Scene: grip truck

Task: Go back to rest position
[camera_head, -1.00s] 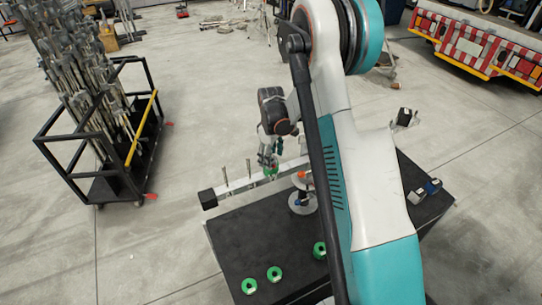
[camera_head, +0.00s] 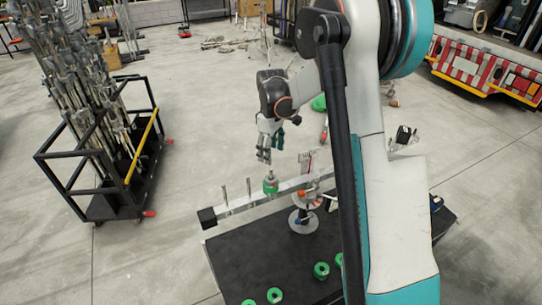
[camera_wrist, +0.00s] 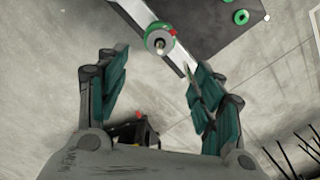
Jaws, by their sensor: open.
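My gripper (camera_head: 264,155) is open and empty, raised above and apart from the rail in the camera_head view. In the camera_wrist view its two teal-padded fingers (camera_wrist: 158,92) stand wide apart with nothing between them. A green ring (camera_head: 270,186) sits around a peg on the light metal rail (camera_head: 243,201), below the gripper. That ring also shows in the camera_wrist view (camera_wrist: 151,36), beyond the fingertips. Part of my arm hides the right side of the table and rail.
The dark table (camera_head: 240,245) holds several loose green rings (camera_head: 275,295) and a round metal stand (camera_head: 303,221). A black-framed cart (camera_head: 128,200) of metal rods stands left. A red-white truck (camera_head: 470,72) is at the back right. The floor between is mostly clear.

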